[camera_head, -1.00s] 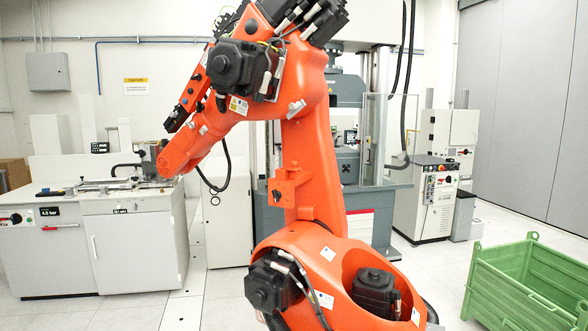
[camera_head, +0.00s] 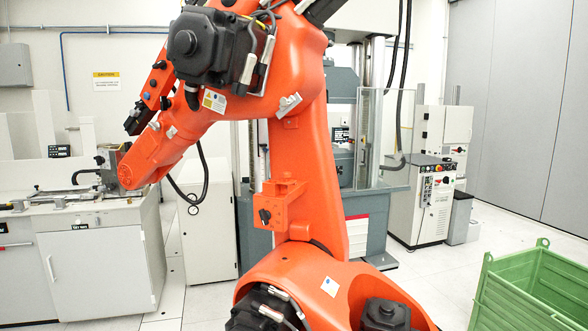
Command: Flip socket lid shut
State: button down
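The socket lid cannot be made out in this view. My arm reaches left across the picture, and its end lies over the right part of a white workbench (camera_head: 100,222). A small grey and black shape (camera_head: 108,162) shows beside the arm's end, above the bench top. I cannot tell whether it is my gripper or a fixture on the bench. No separate fingertips show, and the arm's end hides what is directly behind it. A flat metallic fixture (camera_head: 62,195) lies on the bench top, left of that shape.
A small black display (camera_head: 59,151) stands behind the bench top. A grey testing machine with a clear guard (camera_head: 368,140) stands behind my arm. A white control cabinet (camera_head: 425,200) is to its right. A green crate (camera_head: 525,300) stands on the floor at lower right, with open floor behind it.

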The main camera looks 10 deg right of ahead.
aim_at(287, 175)
jog(key=i, duration=0.55)
jog(key=i+j+z, duration=0.1)
jog(key=i, duration=0.45)
